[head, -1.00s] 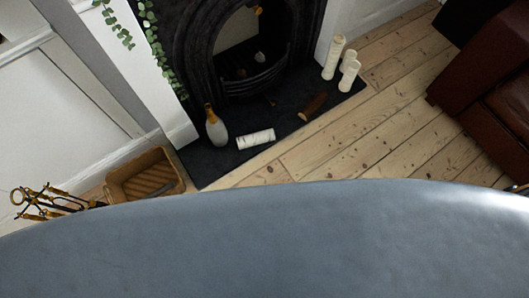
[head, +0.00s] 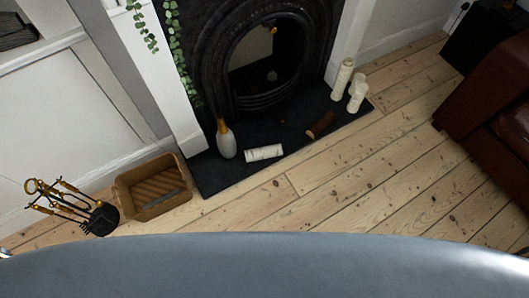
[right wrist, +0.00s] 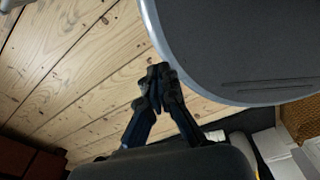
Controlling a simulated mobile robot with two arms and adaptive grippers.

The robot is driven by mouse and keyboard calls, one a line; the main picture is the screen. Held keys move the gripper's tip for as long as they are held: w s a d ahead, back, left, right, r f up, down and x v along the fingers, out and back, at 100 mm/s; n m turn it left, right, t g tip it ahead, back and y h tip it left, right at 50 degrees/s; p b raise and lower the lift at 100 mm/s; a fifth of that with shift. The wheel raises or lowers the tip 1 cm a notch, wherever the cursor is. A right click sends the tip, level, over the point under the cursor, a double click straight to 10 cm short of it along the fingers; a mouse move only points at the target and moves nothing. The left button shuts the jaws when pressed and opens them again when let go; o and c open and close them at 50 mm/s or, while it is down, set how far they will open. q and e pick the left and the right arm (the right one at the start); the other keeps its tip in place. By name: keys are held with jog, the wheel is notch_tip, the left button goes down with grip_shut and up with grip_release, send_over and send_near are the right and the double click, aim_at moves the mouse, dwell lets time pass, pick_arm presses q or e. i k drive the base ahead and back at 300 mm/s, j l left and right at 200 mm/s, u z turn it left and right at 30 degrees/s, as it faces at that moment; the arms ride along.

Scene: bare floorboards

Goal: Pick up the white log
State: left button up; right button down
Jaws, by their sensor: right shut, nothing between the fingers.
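The white log (head: 264,153) is a short, pale, birch-like cylinder with dark marks. It lies on its side on the dark hearth slab (head: 228,180) in front of the fireplace, in the head view. A brown log (head: 321,125) lies to its right on the same slab. My right gripper (right wrist: 158,82) shows in the right wrist view, its dark fingers together and empty above floorboards. My left gripper is not clearly visible in any view.
A white and orange bottle-shaped vase (head: 226,141) stands just left of the white log. Several white candles (head: 342,80) stand at the slab's right end. A wicker basket (head: 152,188) and fire tools (head: 70,207) are at left. A brown leather seat (head: 490,100) is at right. Floorboards (head: 350,180) between are clear.

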aim_at(268, 151)
jog(key=l+u, duration=0.1)
jog(key=u, duration=0.75)
jog(key=l+u, duration=0.35)
jog(key=l, duration=0.2)
jog(key=l+u, duration=0.4)
jog(key=l, duration=0.15)
jog(key=l+u, duration=0.35)
jog(key=l, duration=0.2)
jog(key=k, duration=0.05)
